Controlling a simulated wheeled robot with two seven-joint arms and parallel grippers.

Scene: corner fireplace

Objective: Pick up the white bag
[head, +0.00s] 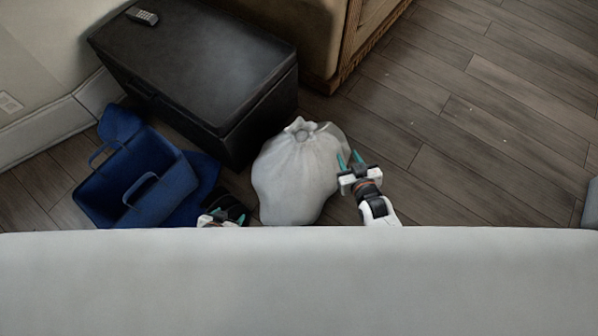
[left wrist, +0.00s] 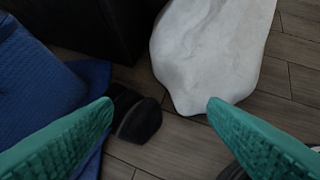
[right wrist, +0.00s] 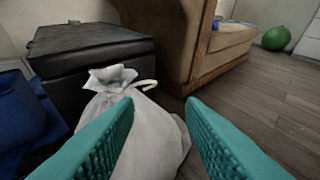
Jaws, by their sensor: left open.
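The white bag (head: 296,172) stands on the wood floor, its gathered top tied in a knot. It also shows in the left wrist view (left wrist: 205,55) and the right wrist view (right wrist: 150,135). My right gripper (head: 349,160) is at the bag's right side with its teal fingers apart; in the right wrist view the left finger overlaps the bag and nothing is clearly held. My left gripper (head: 222,217) is low, left of the bag and partly hidden by the pale surface in front. Its fingers are apart and empty in the left wrist view (left wrist: 160,105).
A black chest (head: 200,65) stands behind the bag, with a remote (head: 142,16) on it. A blue bag (head: 135,185) lies at left. Dark shoes (left wrist: 138,115) lie by the left gripper. A wood-framed armchair (head: 345,45) is behind.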

